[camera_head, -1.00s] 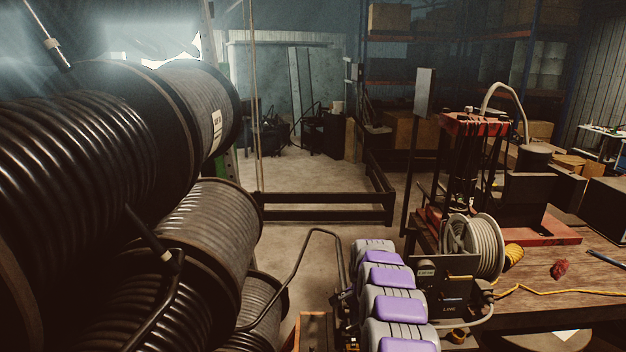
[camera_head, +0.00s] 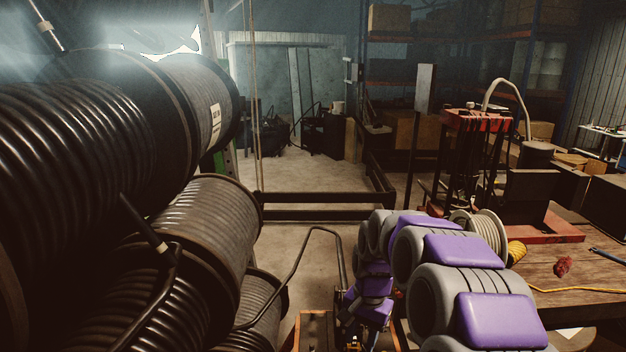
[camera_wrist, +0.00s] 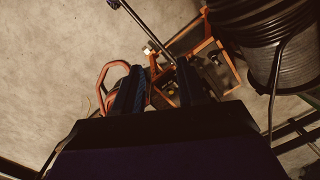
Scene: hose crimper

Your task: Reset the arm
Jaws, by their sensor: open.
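My arm, grey with purple pads, rises at the lower right of the head view and bends down toward the lower middle. My gripper (camera_wrist: 156,88) shows in the wrist view as two dark fingers, apart, with nothing held between them. It points down over an orange-framed cart (camera_wrist: 215,55) on the concrete floor. In the head view the end of the arm is low in the picture, beside the cart (camera_head: 318,322), and the fingertips are hard to make out there.
Large black hose reels (camera_head: 200,225) fill the left side. A wooden workbench (camera_head: 590,262) with a red-topped crimper stand (camera_head: 478,118), a grey hose spool (camera_head: 488,232) and yellow hose (camera_head: 516,252) stands at right. A low dark rail (camera_head: 325,212) crosses the floor; open floor lies beyond it.

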